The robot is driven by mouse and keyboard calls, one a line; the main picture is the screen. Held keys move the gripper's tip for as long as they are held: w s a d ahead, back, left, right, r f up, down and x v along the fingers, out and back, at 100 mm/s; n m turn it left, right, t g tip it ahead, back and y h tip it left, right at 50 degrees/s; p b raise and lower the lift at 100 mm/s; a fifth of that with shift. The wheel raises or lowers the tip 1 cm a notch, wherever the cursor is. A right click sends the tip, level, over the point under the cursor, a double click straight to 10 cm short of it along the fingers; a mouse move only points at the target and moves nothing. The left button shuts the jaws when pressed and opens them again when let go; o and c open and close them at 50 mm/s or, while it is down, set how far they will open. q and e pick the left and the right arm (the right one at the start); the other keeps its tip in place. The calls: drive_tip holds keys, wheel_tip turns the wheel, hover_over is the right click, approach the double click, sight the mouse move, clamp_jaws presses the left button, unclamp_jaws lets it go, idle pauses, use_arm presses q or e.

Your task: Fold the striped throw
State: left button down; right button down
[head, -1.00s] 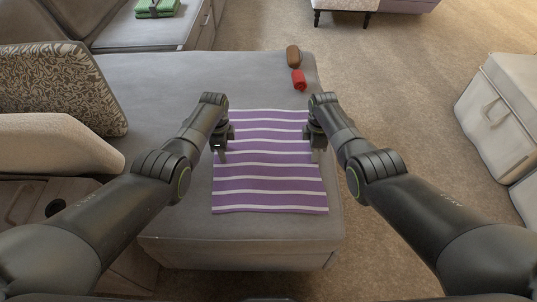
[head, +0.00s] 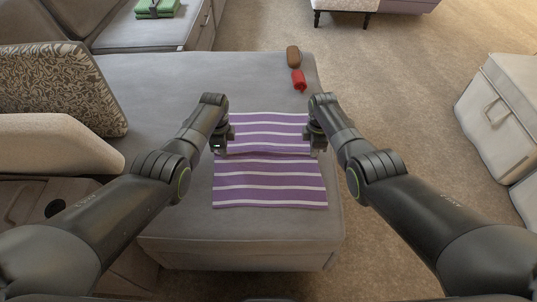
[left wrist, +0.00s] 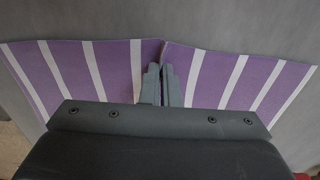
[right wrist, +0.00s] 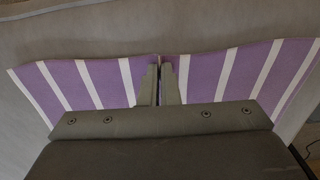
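The purple-and-white striped throw (head: 268,188) lies spread on the grey seat, with a raised crease across its middle between my grippers. My left gripper (head: 222,150) is shut on the middle of the throw's left edge. In the left wrist view, its fingers (left wrist: 162,85) pinch the cloth, which rises to a fold between them. My right gripper (head: 319,150) is shut on the middle of the right edge. In the right wrist view, its fingers (right wrist: 162,83) pinch the cloth in the same way. The fingertips are partly hidden by cloth and wrists in the head view.
The throw lies on a grey upholstered seat (head: 160,80). A brown object (head: 293,57) and a red object (head: 299,80) lie at its back right corner. A patterned cushion (head: 60,85) is at left. Seat space left of the throw is clear.

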use_arm(q)
drive_tip(key=shift+r, duration=0.1)
use_arm(e)
drive_tip(key=shift+r, duration=0.1)
